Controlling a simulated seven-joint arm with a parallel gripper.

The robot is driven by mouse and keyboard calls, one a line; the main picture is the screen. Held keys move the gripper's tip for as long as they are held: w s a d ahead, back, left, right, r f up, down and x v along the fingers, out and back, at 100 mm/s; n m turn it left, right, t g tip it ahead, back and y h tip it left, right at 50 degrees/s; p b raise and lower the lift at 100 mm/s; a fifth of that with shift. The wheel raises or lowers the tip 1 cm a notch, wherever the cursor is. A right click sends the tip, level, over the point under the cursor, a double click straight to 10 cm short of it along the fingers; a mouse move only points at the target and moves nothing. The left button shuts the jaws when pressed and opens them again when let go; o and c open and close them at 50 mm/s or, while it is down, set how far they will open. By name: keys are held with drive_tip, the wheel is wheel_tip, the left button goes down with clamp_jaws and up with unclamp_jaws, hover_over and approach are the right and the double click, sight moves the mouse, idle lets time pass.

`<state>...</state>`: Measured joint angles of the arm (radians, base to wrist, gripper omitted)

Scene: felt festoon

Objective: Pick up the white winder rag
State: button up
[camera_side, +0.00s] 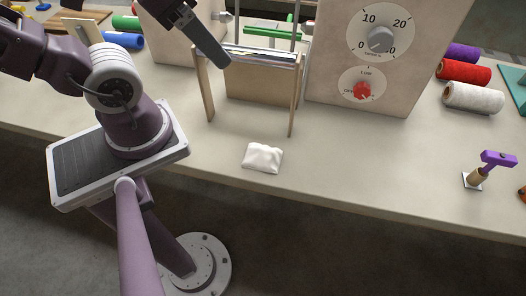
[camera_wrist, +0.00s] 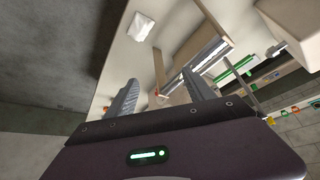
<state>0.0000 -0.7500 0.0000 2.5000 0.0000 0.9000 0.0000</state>
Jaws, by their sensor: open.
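The white winder rag (camera_side: 262,158) lies as a small crumpled bundle on the bench near its front edge, in front of the wooden frame. It also shows in the wrist view (camera_wrist: 140,26) near the top, beyond my fingertips. My gripper (camera_wrist: 159,82) is open and its fingers stand well apart with nothing between them. In the side view my gripper (camera_side: 222,60) is up at the back left of the rag, in front of the wooden frame's top, well away from the rag. One finger shows clearly there.
A wooden frame with a shiny roller (camera_side: 262,57) stands behind the rag. A beige box with dials (camera_side: 385,75) stands to its right. Spools (camera_side: 472,97) and a purple-topped tool (camera_side: 498,158) are farther right. The bench around the rag is clear.

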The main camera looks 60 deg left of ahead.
drive_tip(key=o, duration=0.7)
wheel_tip(320, 180, up, 5)
drive_tip(key=n+g, duration=0.5)
drive_tip(key=n, duration=0.3)
hover_over(262, 150)
drive_tip(key=s, duration=0.1)
drive_tip(key=shift+n+g, duration=0.3)
drive_tip(key=shift+n, duration=0.1)
wheel_tip(262, 150, down, 27)
drive_tip(key=shift+r, duration=0.1)
drive_tip(key=f, duration=0.3)
drive_tip(key=w+f, duration=0.1)
drive_tip(key=f, duration=0.1)
drive_tip(key=shift+f, duration=0.35)
